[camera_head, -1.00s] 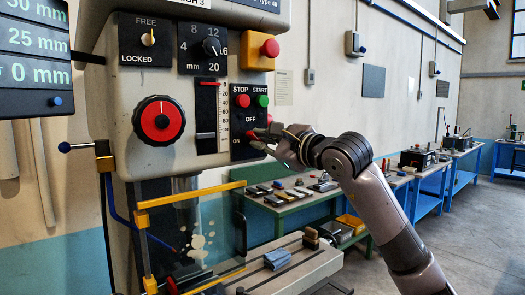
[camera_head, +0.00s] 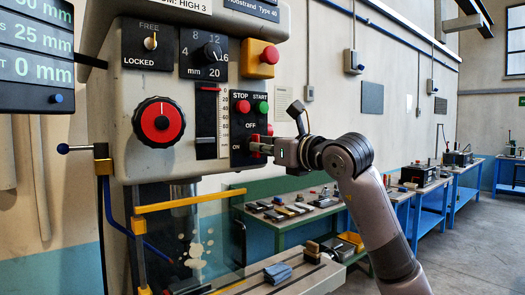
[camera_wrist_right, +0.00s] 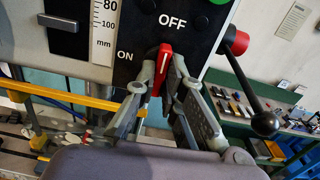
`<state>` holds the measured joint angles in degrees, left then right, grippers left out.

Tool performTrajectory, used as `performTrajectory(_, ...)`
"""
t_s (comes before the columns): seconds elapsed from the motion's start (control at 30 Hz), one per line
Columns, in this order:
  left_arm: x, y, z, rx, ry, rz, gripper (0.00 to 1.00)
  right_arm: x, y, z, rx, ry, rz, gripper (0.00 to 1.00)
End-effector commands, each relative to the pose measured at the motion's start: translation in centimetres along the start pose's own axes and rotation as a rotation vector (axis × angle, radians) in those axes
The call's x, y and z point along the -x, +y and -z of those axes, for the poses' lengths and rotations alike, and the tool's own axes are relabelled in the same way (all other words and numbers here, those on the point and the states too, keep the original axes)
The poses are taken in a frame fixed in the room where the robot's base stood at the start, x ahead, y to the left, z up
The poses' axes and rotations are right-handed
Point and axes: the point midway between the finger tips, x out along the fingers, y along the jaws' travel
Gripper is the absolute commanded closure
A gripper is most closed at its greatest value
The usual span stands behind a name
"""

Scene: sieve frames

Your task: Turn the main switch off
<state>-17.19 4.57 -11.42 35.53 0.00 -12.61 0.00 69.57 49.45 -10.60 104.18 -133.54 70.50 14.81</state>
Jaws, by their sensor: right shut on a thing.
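The main switch is a red handle (camera_wrist_right: 162,66) on the black panel (camera_wrist_right: 128,75) with the labels ON and OFF, below the STOP and START buttons. In the right wrist view the handle stands nearly upright, leaning a little, with OFF to its upper right and ON to its left. My right gripper (camera_wrist_right: 160,74) is shut on the handle, one finger on each side. In the head view the right gripper (camera_head: 257,146) reaches the panel from the right and hides most of the switch. My left gripper is not in view.
A black-knobbed lever (camera_wrist_right: 264,123) on a red hub sticks out right of the panel. The yellow box with a red button (camera_head: 267,57) is above. A yellow-framed clear guard (camera_head: 190,202) is below. Workbenches (camera_head: 290,212) stand behind my right arm.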

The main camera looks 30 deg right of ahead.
Motion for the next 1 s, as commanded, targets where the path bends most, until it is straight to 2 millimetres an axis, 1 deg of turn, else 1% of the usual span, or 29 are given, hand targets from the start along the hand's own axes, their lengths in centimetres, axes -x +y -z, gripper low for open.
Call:
performTrajectory(0.03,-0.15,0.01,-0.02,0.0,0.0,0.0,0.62,-0.07,0.1,0.27,-0.015,0.006,-0.002,1.0)
performTrajectory(0.23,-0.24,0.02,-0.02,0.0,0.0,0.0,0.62,-0.07,0.09,0.24,-0.05,0.006,-0.002,1.0)
performTrajectory(0.67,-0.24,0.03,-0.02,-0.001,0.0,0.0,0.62,-0.08,0.08,0.24,-0.057,0.007,-0.002,1.0)
performTrajectory(0.7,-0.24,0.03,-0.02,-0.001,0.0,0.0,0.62,-0.08,0.08,0.24,-0.057,0.007,-0.002,0.87)
performTrajectory(0.97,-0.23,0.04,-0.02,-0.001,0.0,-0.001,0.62,-0.04,0.03,0.11,-0.056,0.003,-0.001,0.7)
performTrajectory(1.0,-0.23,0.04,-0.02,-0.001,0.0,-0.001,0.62,-0.03,0.03,0.1,-0.055,0.003,-0.001,0.7)
